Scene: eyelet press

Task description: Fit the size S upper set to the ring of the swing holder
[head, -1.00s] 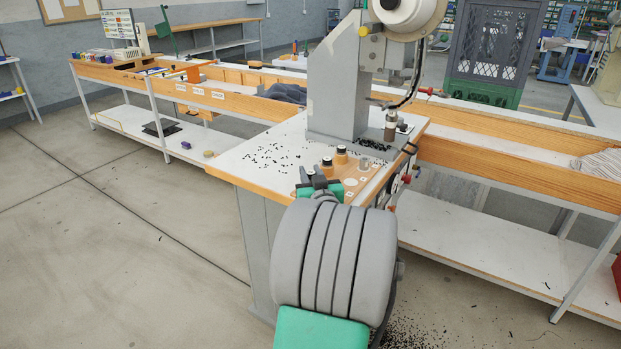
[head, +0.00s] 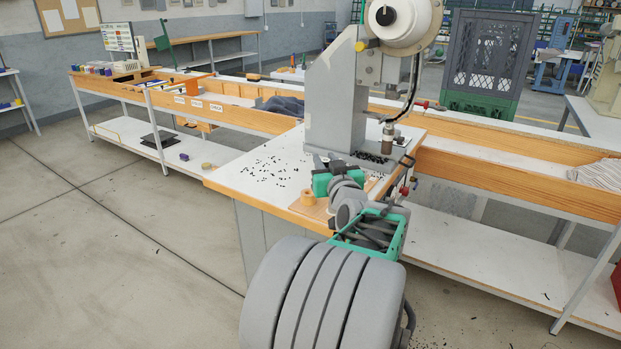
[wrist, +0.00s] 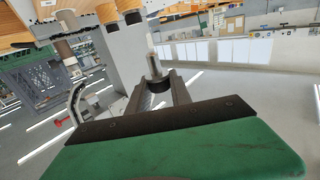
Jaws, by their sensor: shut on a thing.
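My gripper (wrist: 158,90) is shut on a small set, a metal pin with a black collar (wrist: 154,68), which shows between the fingertips in the wrist view. I take it to be the size S upper set; no size mark is readable. In the head view my gripper (head: 328,163) is above the press table, in front of the grey press column, and the held set is too small to make out. The press's metal holder (head: 388,136) is to the right of my gripper and apart from it. Its ring cannot be made out clearly. It seems to show in the wrist view (wrist: 65,50) too.
The press column (head: 336,105) stands close behind my gripper. Black bits (head: 268,170) are scattered on the white table top (head: 240,178). A long wooden-edged bench runs behind.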

